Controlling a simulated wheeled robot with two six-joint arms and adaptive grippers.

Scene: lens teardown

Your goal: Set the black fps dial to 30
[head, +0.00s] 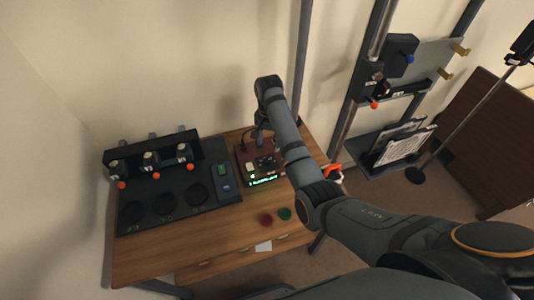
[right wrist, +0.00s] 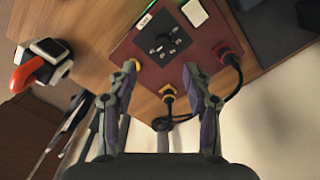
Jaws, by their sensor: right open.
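The black fps dial (right wrist: 163,43) sits on a dark red control box (right wrist: 140,45) in the right wrist view, with pale marks around it that are too small to read. In the head view the box (head: 243,168) stands on the desk with a lit green display (head: 263,180); my arm partly covers it. My right gripper (right wrist: 161,68) is open and empty, its two fingers apart at the near side of the dial, not closed on it. My left gripper is out of view.
A white key (right wrist: 195,12) sits near the dial. A yellow plug (right wrist: 168,92) and a red plug (right wrist: 224,48) with a black cable are at the box's edge. A black console (head: 150,222) stands left on the wooden desk (head: 235,225).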

